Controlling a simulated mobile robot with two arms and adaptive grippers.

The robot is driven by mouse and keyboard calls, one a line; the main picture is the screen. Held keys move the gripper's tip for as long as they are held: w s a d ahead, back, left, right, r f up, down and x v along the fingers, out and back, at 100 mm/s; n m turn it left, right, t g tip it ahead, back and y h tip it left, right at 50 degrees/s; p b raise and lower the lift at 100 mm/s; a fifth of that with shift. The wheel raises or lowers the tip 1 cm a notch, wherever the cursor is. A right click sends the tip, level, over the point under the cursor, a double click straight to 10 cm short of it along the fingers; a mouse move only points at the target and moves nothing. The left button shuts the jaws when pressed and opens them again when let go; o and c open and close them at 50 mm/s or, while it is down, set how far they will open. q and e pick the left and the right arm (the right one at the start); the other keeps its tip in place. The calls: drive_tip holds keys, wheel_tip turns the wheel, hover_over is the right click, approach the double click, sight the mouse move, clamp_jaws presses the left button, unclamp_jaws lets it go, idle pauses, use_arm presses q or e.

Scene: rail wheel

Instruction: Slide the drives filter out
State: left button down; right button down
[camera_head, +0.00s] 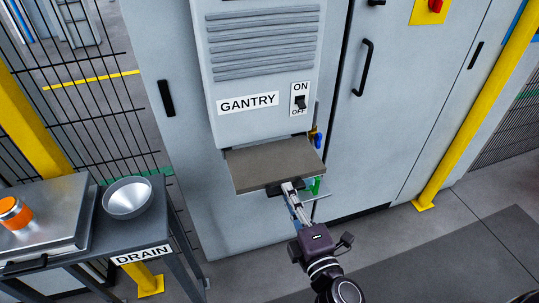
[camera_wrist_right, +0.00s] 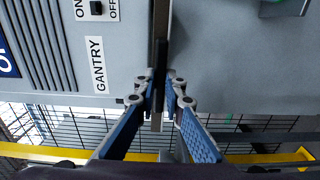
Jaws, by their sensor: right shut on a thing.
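A flat grey-brown filter slab (camera_head: 272,166) sticks out from the bottom of a louvred unit (camera_head: 262,45) labelled GANTRY; no DRIVES label shows. My right gripper (camera_head: 286,188) is shut at the middle of the slab's front edge, on a small dark handle. In the right wrist view the filter (camera_wrist_right: 157,118) shows edge-on as a thin upright strip, with my right gripper's fingers (camera_wrist_right: 160,82) closed on both sides of it. How much of the filter is still inside the unit is hidden. My left gripper is not in view.
An ON/OFF switch (camera_head: 300,101) sits on the unit above the filter. Yellow posts (camera_head: 480,110) flank the cabinets. The floor at right is clear.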

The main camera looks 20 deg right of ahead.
drive_tip(key=s+b, duration=0.2)
drive_tip(key=s, duration=0.2)
drive_tip(key=shift+s, duration=0.3)
idle(0.3)
